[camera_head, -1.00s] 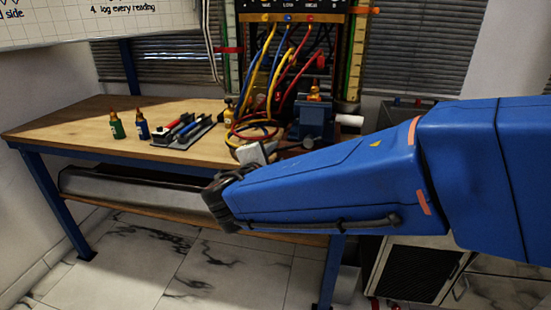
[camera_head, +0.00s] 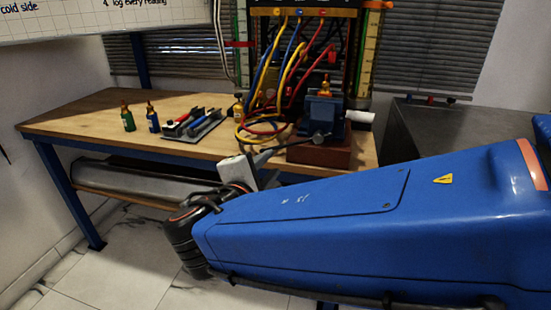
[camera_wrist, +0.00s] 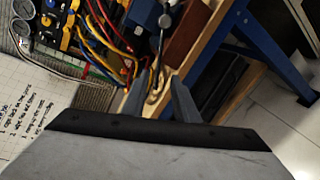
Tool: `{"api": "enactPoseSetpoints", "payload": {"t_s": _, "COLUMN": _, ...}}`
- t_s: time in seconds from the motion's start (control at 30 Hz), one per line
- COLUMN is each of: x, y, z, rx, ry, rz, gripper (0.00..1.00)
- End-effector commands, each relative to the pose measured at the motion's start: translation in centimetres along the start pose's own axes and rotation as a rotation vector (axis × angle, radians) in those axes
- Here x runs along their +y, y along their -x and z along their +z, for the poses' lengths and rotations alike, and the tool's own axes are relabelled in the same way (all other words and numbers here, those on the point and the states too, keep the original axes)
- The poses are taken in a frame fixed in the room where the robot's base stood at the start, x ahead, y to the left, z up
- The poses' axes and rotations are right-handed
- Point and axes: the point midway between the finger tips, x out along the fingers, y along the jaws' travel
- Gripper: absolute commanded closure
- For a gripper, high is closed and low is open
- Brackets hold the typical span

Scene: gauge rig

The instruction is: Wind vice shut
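The blue vice (camera_head: 323,115) stands on a red-brown block (camera_head: 318,151) at the right front of the wooden bench. A small grey screw end with a bar (camera_head: 318,139) shows low on its front. The vice is also at the top of the wrist view (camera_wrist: 148,14), with its grey screw end (camera_wrist: 165,20) pointing toward my gripper. My gripper (camera_head: 268,156) is just left of the block, near the bench's front edge. How far the vice jaws are open cannot be told.
Yellow, blue and red hoses (camera_head: 285,75) hang from the gauge rig and coil on the bench left of the vice. A green bottle (camera_head: 128,119), a blue bottle (camera_head: 153,119) and a tool tray (camera_head: 196,125) stand further left. A grey cabinet (camera_head: 436,128) is at right.

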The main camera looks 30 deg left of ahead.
Motion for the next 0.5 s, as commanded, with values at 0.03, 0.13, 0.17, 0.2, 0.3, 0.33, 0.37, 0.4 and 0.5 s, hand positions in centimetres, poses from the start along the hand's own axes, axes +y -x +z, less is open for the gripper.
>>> {"api": "enactPoseSetpoints", "payload": {"t_s": 0.03, "x": 0.1, "y": 1.1, "z": -0.1, "rx": 0.003, "ry": 0.000, "rz": 0.002, "gripper": 0.73}}
{"api": "enactPoseSetpoints", "payload": {"t_s": 0.13, "x": 0.0, "y": 2.6, "z": -0.1, "rx": 0.003, "ry": 0.000, "rz": 0.001, "gripper": 0.73}}
{"api": "enactPoseSetpoints", "payload": {"t_s": 0.17, "x": 0.0, "y": 3.0, "z": -0.1, "rx": 0.002, "ry": 0.000, "rz": 0.001, "gripper": 0.73}}
{"api": "enactPoseSetpoints", "payload": {"t_s": 0.2, "x": 0.0, "y": 3.5, "z": -0.1, "rx": 0.003, "ry": 0.000, "rz": 0.001, "gripper": 0.73}}
{"api": "enactPoseSetpoints", "payload": {"t_s": 0.3, "x": 0.0, "y": 4.5, "z": -0.1, "rx": 0.001, "ry": 0.000, "rz": 0.001, "gripper": 0.73}}
{"api": "enactPoseSetpoints", "payload": {"t_s": 0.33, "x": 0.0, "y": 4.7, "z": -0.1, "rx": 0.001, "ry": 0.000, "rz": 0.001, "gripper": 0.73}}
{"api": "enactPoseSetpoints", "payload": {"t_s": 0.37, "x": 0.0, "y": 4.9, "z": -0.1, "rx": 0.001, "ry": 0.000, "rz": 0.001, "gripper": 0.73}}
{"api": "enactPoseSetpoints", "payload": {"t_s": 0.4, "x": 0.0, "y": 5.1, "z": -0.1, "rx": 0.001, "ry": 0.000, "rz": 0.000, "gripper": 0.73}}
{"api": "enactPoseSetpoints", "payload": {"t_s": 0.5, "x": 0.0, "y": 5.4, "z": -0.1, "rx": 0.001, "ry": 0.000, "rz": 0.000, "gripper": 0.73}}
